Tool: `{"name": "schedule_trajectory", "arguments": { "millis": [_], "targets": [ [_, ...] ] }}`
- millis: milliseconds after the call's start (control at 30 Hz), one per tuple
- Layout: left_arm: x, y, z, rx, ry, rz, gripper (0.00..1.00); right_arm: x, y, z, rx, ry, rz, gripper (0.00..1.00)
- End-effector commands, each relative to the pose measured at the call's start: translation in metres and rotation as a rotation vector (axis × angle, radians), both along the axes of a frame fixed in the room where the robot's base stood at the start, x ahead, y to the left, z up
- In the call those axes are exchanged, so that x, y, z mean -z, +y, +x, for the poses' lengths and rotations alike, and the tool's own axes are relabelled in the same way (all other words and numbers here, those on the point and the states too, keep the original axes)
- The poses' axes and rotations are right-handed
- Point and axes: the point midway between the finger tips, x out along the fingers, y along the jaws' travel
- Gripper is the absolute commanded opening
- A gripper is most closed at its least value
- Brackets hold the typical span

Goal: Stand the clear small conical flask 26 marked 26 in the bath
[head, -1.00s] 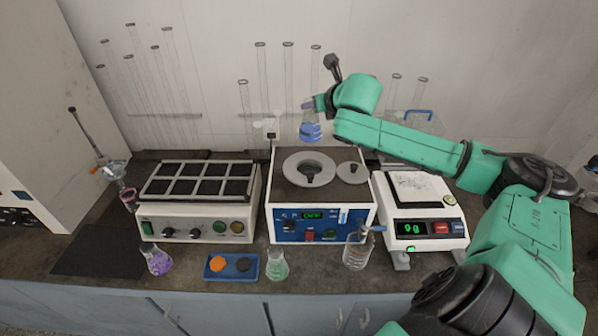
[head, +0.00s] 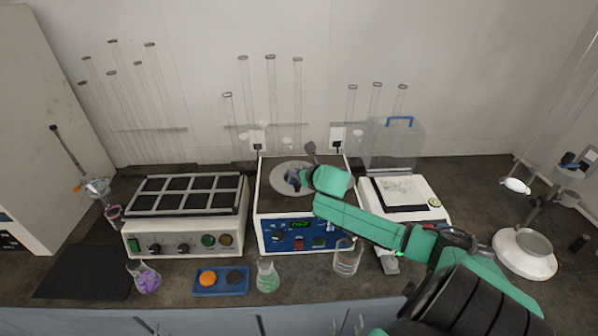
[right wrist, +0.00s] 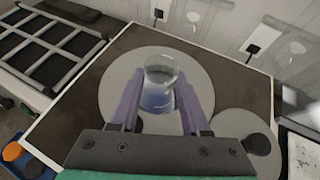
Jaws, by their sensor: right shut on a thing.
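A clear conical flask (right wrist: 160,78) with blue liquid is between the purple fingers of my right gripper (right wrist: 158,108), which is shut on it. The flask is upright over the pale round top plate (right wrist: 197,60) of the bath, around its middle. I cannot tell whether its base is inside the opening or just above it. No number on it is readable. In the head view my right gripper (head: 297,180) is over the blue-fronted bath (head: 273,240) and mostly hides the flask. My left gripper is not in view.
A round lid with a black knob (right wrist: 257,144) lies right of the plate. A block heater (head: 185,235) stands left and a balance (head: 425,212) right. A purple flask (head: 146,280), a green flask (head: 267,279), a blue tray (head: 221,291) and a beaker (head: 347,262) line the front.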

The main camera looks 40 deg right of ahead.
Motion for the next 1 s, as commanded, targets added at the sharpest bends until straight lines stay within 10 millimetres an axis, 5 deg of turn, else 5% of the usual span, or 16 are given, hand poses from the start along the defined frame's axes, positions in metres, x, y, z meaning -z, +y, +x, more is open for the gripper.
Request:
{"name": "schedule_trajectory", "arguments": {
  "millis": [300,333,400,767,1000],
  "targets": [
    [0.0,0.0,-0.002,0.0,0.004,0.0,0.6,0.008,0.0,0.0,0.0,-0.003,-0.002,0.0],
    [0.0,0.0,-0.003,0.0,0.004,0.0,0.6,0.008,0.0,0.0,0.0,-0.001,-0.001,0.54],
    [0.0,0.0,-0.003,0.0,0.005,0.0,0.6,0.008,0.0,0.0,0.0,-0.001,0.0,0.76],
    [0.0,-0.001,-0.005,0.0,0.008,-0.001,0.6,0.007,0.0,-0.002,0.0,0.0,-0.001,0.76],
    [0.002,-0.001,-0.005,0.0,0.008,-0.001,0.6,-0.005,0.007,-0.025,-0.004,0.003,-0.004,0.76]
  ]
}}
